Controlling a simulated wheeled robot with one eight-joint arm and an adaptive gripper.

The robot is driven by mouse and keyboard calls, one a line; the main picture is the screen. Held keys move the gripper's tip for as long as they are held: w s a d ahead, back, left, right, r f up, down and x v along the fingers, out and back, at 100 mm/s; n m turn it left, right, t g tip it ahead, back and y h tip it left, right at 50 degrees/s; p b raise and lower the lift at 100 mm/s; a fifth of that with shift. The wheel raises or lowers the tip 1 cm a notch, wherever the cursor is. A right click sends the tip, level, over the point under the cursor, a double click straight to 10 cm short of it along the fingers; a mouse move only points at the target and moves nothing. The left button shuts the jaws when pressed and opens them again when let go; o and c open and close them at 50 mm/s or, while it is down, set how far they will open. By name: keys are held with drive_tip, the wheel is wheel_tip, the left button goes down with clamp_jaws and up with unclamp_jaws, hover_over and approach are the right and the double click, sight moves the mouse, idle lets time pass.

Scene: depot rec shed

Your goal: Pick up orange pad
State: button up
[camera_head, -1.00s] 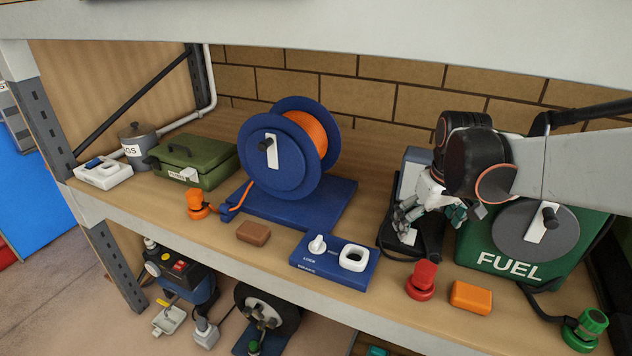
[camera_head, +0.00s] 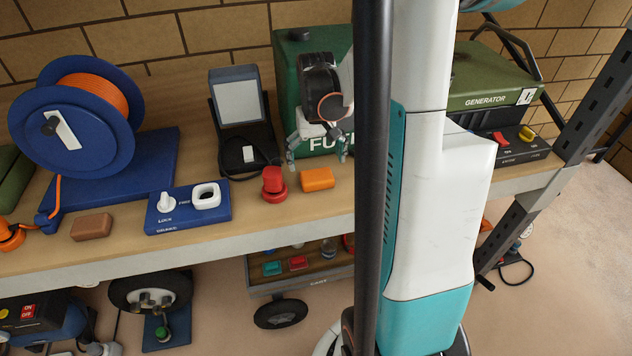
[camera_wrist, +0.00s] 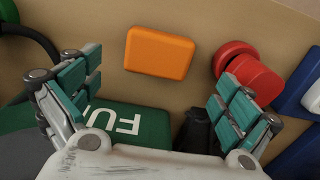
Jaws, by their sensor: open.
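The orange pad (camera_head: 317,180) is a small rounded block lying flat on the wooden shelf near its front edge. It is just right of a red knob (camera_head: 273,186) and in front of the green fuel can (camera_head: 286,84). My gripper (camera_head: 318,152) is open and empty, above and slightly behind the pad. In the wrist view the pad (camera_wrist: 159,52) is fully visible, ahead of and between the spread fingers of my gripper (camera_wrist: 156,92), apart from both. The red knob (camera_wrist: 252,74) is close to the right-hand finger.
A black stand with a grey screen (camera_head: 240,100) is behind the red knob. Bare shelf surrounds the pad's front side.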

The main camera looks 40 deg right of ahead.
sight(317, 175)
drive_tip(key=shift+f+b, duration=1.1)
drive_tip(key=shift+f, duration=2.1)
drive_tip(key=shift+s, duration=0.1)
drive_tip(key=c, duration=1.1)
